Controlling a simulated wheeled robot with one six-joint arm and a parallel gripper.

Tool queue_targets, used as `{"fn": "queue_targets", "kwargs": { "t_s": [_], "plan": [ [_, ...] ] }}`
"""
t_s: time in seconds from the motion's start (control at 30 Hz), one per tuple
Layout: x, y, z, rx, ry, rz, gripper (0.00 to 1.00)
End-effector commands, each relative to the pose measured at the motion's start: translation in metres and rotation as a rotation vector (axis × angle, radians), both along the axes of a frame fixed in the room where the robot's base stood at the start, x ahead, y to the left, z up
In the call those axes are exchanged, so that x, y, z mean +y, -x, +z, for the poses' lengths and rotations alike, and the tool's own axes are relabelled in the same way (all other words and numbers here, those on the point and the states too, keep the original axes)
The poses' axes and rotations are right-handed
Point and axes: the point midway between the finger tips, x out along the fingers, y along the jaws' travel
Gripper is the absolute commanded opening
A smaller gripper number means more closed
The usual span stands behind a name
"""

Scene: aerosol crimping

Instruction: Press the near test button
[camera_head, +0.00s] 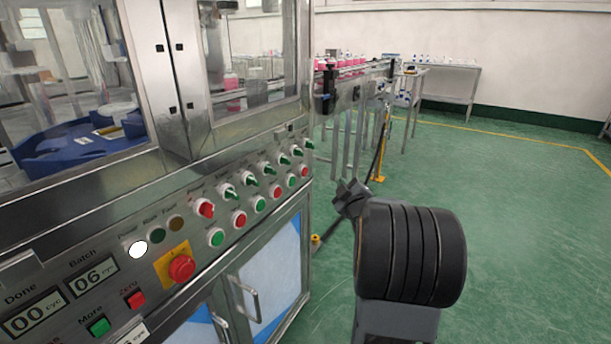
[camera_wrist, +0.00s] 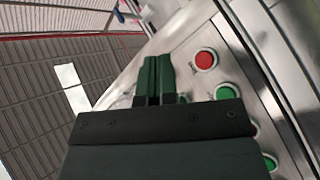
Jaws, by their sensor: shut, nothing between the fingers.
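The steel control panel (camera_head: 190,240) is on the left in the head view, with a lower row of alternating green and red push buttons, including a green button (camera_head: 216,237) at its near end and a red button (camera_head: 239,219). Their labels are too small to read, so I cannot tell which is the near test button. In the wrist view a red button (camera_wrist: 205,61) and a green button (camera_wrist: 226,92) show right of the fingers. My gripper (camera_wrist: 158,62) is shut and empty, with the panel beside and behind it; contact cannot be told. In the head view a dark part of my arm's end stands right of the panel.
A red emergency stop (camera_head: 181,268) on a yellow plate sits nearer. A cabinet door handle (camera_head: 247,298) sticks out below. A conveyor (camera_head: 355,78) stands behind; the green floor at right is open.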

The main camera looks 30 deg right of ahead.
Motion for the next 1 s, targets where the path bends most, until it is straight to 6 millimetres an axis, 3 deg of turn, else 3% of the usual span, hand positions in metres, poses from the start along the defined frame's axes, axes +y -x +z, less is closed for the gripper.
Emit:
{"fn": "queue_targets", "kwargs": {
  "t_s": [0.27,0.7,1.0],
  "plan": [
    [0.005,-0.009,0.000,0.000,-0.002,0.002,0.00],
    [0.031,-0.055,0.000,0.000,-0.002,0.004,0.00],
    [0.040,-0.074,-0.001,0.001,-0.001,0.000,0.00]
  ]
}}
